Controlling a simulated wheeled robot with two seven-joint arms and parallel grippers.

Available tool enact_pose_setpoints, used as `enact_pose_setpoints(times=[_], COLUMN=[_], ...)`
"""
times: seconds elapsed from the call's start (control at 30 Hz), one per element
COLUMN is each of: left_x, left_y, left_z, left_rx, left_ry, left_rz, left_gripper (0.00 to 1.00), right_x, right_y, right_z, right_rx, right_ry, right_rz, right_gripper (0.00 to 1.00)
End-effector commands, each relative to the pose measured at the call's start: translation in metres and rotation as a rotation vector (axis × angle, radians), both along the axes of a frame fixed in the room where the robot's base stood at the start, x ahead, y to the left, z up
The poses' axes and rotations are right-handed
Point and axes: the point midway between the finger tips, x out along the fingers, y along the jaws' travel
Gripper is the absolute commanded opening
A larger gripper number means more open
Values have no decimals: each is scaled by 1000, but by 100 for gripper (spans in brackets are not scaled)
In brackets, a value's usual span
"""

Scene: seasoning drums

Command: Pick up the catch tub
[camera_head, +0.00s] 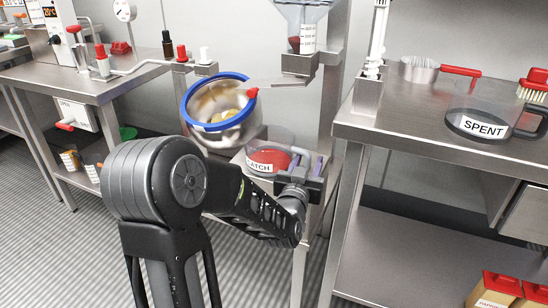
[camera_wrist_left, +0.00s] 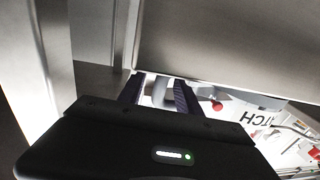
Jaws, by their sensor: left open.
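The catch tub (camera_head: 262,161) is a low clear tub with red contents and a white label, partly hidden by my gripper. It sits on a small steel stand below the tilted drum. My left gripper (camera_head: 306,166) is open at the tub's right side. In the left wrist view the tub's lettered label (camera_wrist_left: 265,120) lies right of my left gripper (camera_wrist_left: 159,82). A grey part, perhaps the tub's handle, shows between the two fingers; I cannot tell whether they touch it. My right gripper is not in view.
A steel drum with a blue rim (camera_head: 187,106) hangs tilted just above and left of the tub. A steel upright stands close behind the gripper. The right bench (camera_head: 415,140) holds a clear tub labelled SPENT (camera_head: 480,122), a red-handled pan (camera_head: 419,69) and a brush.

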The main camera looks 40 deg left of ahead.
Motion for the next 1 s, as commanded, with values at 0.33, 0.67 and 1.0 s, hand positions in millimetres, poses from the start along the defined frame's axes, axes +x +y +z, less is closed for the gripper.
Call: enact_pose_setpoints(times=[0.33,0.67,1.0], left_x=[0,-1,-1], left_y=[0,0,0], left_z=[0,0,0], left_rx=[0,0,0], left_ry=[0,0,0], left_rz=[0,0,0], left_gripper=[41,26,0], right_x=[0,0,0], right_y=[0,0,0], right_z=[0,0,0], right_rx=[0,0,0], right_ry=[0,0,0], right_rz=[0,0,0], right_gripper=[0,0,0])
